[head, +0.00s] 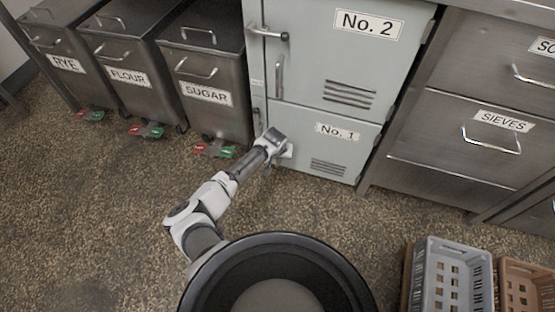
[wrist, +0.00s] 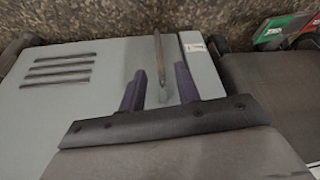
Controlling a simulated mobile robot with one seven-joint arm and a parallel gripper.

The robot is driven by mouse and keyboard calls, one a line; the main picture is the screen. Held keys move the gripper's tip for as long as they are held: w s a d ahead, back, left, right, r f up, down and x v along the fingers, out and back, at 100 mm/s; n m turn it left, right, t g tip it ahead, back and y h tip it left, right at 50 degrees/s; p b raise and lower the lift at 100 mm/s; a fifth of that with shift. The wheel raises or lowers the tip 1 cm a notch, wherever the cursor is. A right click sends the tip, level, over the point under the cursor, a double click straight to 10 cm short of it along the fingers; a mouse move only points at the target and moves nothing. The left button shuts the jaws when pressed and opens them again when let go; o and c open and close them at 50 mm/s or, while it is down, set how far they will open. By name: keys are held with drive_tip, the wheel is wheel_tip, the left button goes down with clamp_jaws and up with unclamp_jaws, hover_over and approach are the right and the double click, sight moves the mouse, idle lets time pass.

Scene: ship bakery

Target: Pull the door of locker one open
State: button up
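Locker one is the lower grey-green door (head: 325,160), labelled "No. 1", with vent slots at its lower right. It looks shut, flush with its frame. In the wrist view the door (wrist: 105,85) fills the left and middle. Its upright bar handle (wrist: 158,58) shows between the two dark fingers of my gripper (wrist: 160,75). The fingers are open, with a gap on each side of the bar. I cannot tell how deep the bar sits between them. In the head view my gripper (head: 284,152) is at the door's left side and hides the handle.
Locker two (head: 325,65) is above, shut, with a lever and handle on its left. Bins for rye, flour and sugar (head: 203,90) stand left, with red and green pedals. Steel drawers (head: 470,130) stand right. Crates (head: 452,275) sit front right. Floor before the locker is clear.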

drive_tip(key=b, duration=0.2)
hover_over(277, 166)
drive_tip(key=f, duration=0.5)
drive_tip(key=shift+w+d+f, duration=0.1)
drive_tip(key=shift+w+f, duration=0.15)
drive_tip(key=shift+w, duration=0.05)
drive_tip(key=shift+c, duration=0.4)
clamp_jaws()
